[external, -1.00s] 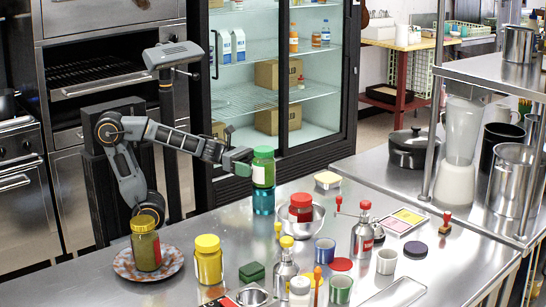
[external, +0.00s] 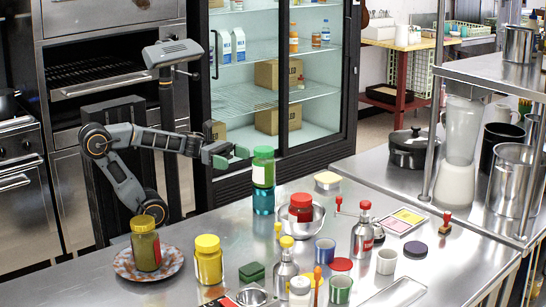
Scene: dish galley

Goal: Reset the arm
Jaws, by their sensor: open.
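My gripper (external: 236,154) with green fingertips is open and empty. It hangs above the counter's back edge, just left of and apart from a green-lidded jar (external: 263,170). That jar stands upright on a teal container (external: 263,200). My arm reaches out from its column at the left, with the elbow raised.
A yellow-lidded jar (external: 145,246) stands on a patterned plate (external: 122,262) at the left, with another yellow-lidded jar (external: 208,260) to its right. A red-lidded jar (external: 300,207) sits in a metal bowl (external: 318,220). Bottles and cups crowd the counter's front middle.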

